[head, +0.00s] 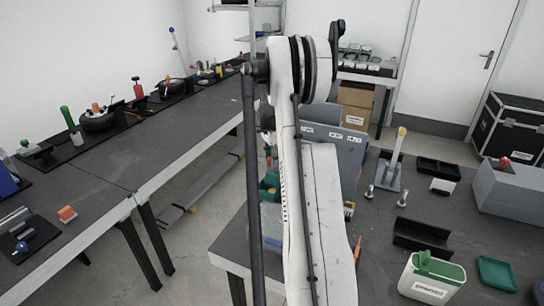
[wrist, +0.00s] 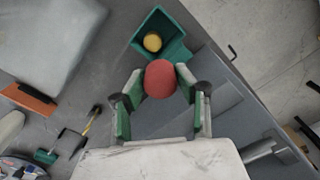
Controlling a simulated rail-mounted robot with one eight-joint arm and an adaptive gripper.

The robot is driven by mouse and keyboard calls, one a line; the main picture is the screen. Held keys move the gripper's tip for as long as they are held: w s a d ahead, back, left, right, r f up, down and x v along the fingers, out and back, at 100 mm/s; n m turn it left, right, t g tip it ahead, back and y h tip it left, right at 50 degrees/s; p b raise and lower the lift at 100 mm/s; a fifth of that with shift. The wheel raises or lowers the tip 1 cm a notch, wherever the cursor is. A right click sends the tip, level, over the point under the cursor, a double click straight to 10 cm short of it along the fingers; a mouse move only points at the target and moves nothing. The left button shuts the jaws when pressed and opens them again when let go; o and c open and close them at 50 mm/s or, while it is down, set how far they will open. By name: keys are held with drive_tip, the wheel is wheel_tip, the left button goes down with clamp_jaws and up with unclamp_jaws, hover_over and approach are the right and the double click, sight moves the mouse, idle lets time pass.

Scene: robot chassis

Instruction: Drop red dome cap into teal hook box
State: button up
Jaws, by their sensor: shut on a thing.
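The red dome cap (wrist: 160,80) is held between the green-padded fingers of my gripper (wrist: 160,82) in the wrist view. The teal hook box (wrist: 179,52) lies just beyond the cap in that picture, with a round yellow piece (wrist: 152,42) inside. The cap overlaps the near edge of the box in the picture; its height above the box cannot be told. In the head view, a teal box (head: 268,187) shows partly behind my arm. My gripper and the held cap are hidden there.
In the wrist view, a grey panel (wrist: 222,92) lies right of the box, and a large pale block (wrist: 50,40) and an orange bar (wrist: 28,98) lie left. In the head view, a white-green container (head: 432,278) and a teal tray (head: 497,273) stand on the right bench.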

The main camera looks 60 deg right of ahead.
drive_tip(key=shift+f, duration=1.15)
drive_tip(key=o, duration=1)
wheel_tip(320, 180, up, 12)
drive_tip(key=shift+r, duration=0.1)
